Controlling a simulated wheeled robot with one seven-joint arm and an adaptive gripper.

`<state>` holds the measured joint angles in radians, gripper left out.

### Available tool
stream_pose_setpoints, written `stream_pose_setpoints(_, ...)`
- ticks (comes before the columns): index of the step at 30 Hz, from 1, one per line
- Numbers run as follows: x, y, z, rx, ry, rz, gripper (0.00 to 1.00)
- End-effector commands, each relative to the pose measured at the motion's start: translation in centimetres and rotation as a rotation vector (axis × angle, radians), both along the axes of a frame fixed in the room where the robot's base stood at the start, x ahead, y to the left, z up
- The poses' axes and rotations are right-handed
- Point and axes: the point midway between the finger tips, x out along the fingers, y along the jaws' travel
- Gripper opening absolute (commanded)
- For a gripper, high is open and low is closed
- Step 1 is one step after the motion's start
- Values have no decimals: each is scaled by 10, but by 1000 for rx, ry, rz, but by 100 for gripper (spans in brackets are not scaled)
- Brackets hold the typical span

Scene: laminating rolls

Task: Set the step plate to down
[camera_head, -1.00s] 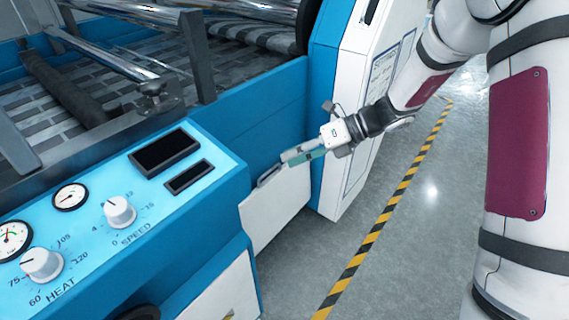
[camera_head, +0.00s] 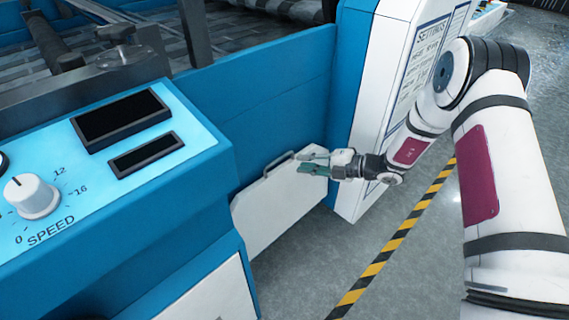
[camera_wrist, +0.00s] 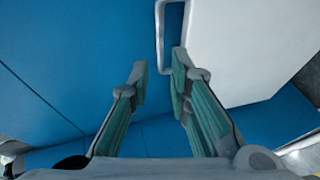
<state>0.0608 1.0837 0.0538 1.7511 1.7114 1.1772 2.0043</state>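The step plate (camera_head: 275,208) is a white panel standing up along the blue side of the machine, with a grey handle (camera_head: 279,163) at its top edge. My gripper (camera_head: 304,162) is just to the right of the handle in the head view, and its fingers are apart. In the wrist view my gripper (camera_wrist: 160,68) is open and empty. The handle (camera_wrist: 162,35) is just beyond the fingertips, its lower end near the right one. The white step plate (camera_wrist: 245,50) fills the upper right. I cannot tell whether a finger touches the handle.
The control panel (camera_head: 90,190) with a speed knob (camera_head: 32,196) is at the left. A white and blue cabinet (camera_head: 385,100) with a settings sheet stands behind my gripper. A yellow and black floor stripe (camera_head: 395,245) crosses open grey floor at the right.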

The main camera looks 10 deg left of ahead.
Motion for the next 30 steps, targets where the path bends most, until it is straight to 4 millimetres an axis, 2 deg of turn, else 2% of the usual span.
stream_pose_setpoints(1, 2, 11, -5, -1, -1, 4, 18)
stream_pose_setpoints(6, 11, 40, -15, -2, -1, 3, 18)
stream_pose_setpoints(12, 18, 63, -21, -1, -1, 3, 18)
stream_pose_setpoints(18, 22, 72, -22, -1, -2, 1, 18)
stream_pose_setpoints(25, 22, 72, -22, -1, -1, 0, 18)
stream_pose_setpoints(26, 22, 72, -22, -1, -1, 0, 16)
stream_pose_setpoints(28, 22, 72, -22, -1, -1, 0, 0)
stream_pose_setpoints(30, 21, 72, -22, -1, -1, 0, 0)
